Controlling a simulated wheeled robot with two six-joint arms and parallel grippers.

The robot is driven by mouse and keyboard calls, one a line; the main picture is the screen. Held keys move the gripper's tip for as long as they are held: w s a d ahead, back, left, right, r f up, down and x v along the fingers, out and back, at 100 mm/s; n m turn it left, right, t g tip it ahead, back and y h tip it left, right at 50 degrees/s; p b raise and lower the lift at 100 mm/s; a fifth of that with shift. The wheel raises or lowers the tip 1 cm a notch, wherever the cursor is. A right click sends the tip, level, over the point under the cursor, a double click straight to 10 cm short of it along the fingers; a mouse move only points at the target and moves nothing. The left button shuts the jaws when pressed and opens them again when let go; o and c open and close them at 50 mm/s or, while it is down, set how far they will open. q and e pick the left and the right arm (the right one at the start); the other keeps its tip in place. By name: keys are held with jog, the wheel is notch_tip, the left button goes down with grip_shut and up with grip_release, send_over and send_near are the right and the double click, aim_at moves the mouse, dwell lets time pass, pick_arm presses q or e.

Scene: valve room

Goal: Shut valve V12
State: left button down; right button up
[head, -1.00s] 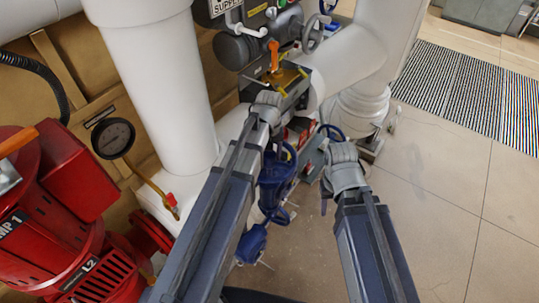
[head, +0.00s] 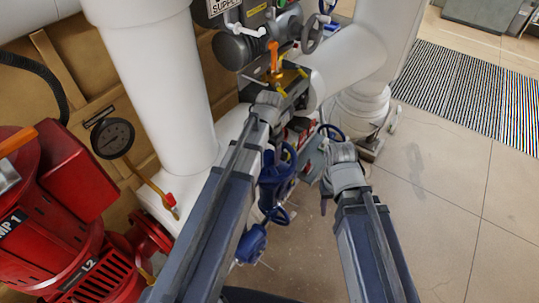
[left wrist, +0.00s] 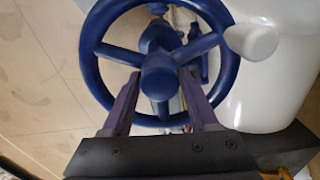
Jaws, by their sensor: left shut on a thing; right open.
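A blue spoked handwheel (left wrist: 92,62) fills the left wrist view, its round hub (left wrist: 158,78) in the middle. My left gripper (left wrist: 160,88) has one finger on each side of the hub, among the spokes, and is shut on the wheel. In the head view, my left gripper (head: 279,148) is mostly hidden by its own arm, near a blue valve (head: 275,178). My right gripper (head: 326,188) is open and empty, above the floor right of the blue valve. No V12 label can be read.
Another blue handwheel (head: 333,132) sits behind my right wrist. An orange-handled fitting (head: 274,55) and a dark grey wheel (head: 312,34) are further back. White pipes (head: 160,90) and a red pump (head: 60,200) stand left.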

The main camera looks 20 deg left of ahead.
pick_arm(q)
jog(key=m, duration=0.4)
jog(key=shift+s, duration=0.4)
jog(key=m, duration=0.4)
jog(key=shift+a+m, duration=0.1)
jog(key=shift+m, duration=0.2)
jog(key=m, duration=0.5)
jog(key=shift+w+a+m, duration=0.1)
jog(key=shift+w+m, duration=0.05)
jog(key=shift+m, duration=0.55)
jog(key=shift+m, duration=0.6)
jog(key=shift+w, duration=0.1)
